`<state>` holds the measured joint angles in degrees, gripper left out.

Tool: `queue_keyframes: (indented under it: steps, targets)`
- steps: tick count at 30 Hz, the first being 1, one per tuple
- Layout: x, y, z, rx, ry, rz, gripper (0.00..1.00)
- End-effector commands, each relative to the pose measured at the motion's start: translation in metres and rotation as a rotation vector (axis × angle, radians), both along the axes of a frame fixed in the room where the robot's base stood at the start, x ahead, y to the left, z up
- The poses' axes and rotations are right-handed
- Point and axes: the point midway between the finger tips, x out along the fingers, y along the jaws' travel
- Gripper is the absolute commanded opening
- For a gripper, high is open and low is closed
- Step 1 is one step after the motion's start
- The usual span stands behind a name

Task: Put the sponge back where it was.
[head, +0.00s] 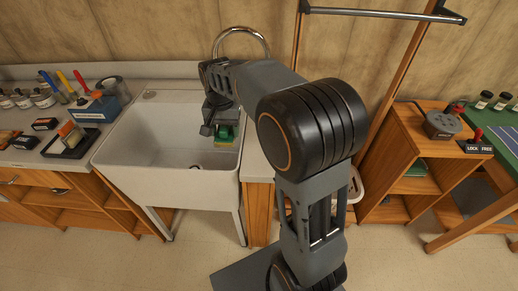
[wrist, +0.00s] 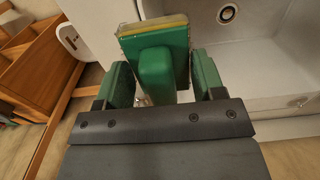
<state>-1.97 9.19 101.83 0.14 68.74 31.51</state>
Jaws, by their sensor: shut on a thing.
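The sponge (wrist: 150,40) is a green block with a thin yellowish layer along its edge and a green raised grip. My gripper (wrist: 162,78) is shut on the grip, with green finger pads on either side. In the head view the sponge (head: 225,137) hangs below my gripper (head: 221,128), over the right side of the white sink basin (head: 150,124). It appears held above the basin floor. My arm hides part of the area right of the sink.
Left of the sink, a counter carries a dark tray (head: 52,153) with an upright block, a blue tool holder (head: 96,108) and several small jars. A curved tap (head: 240,31) stands behind the basin. A wooden shelf unit (head: 400,180) stands right; floor in front is open.

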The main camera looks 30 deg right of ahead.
Motion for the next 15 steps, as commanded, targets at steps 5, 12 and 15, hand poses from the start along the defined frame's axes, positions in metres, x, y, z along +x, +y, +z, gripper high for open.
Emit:
queue_keyframes:
  steps: [5, 12, 15]
  targets:
    - [-0.007, -0.048, -0.020, 0.000, 0.004, -0.008, 0.29]
    - [-0.012, -0.084, -0.058, 0.000, 0.004, -0.002, 0.29]
    - [-0.012, -0.092, -0.067, -0.001, 0.003, 0.000, 0.29]
